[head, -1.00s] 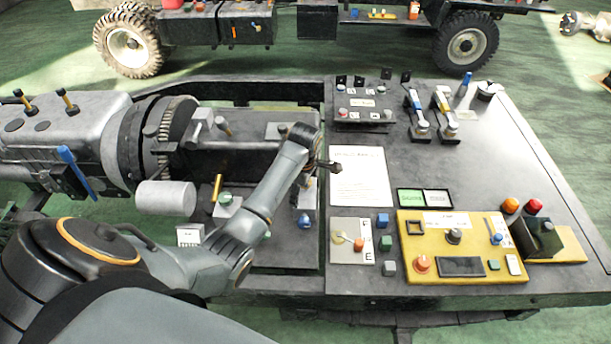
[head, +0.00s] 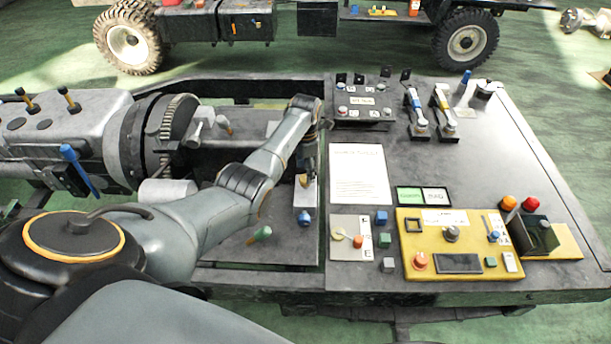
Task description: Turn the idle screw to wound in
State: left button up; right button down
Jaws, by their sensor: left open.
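My left arm reaches in from the left, and its gripper (head: 307,172) points down over a small pale block (head: 307,196) on the dark bed of the chassis. The jaws are open, close above a small brass-coloured piece at the top of that block. I cannot tell whether they touch it. A blue knob (head: 304,217) sits at the block's near side. No readable label tells me which part is the idle screw, or how far it is turned. The wrist hides part of the bed behind. My right gripper is out of view.
A green-tipped lever (head: 260,235) stands left of the block, near the forearm. To the right are a white sheet (head: 359,174), a yellow control panel (head: 460,247) and two upright levers (head: 443,110). A grey cylindrical housing (head: 65,130) fills the left.

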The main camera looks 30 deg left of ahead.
aim_at(306, 176)
pick_arm(q)
jog(key=shift+f+b, duration=0.35)
jog(key=shift+f, duration=1.55)
jog(key=c, duration=1.2)
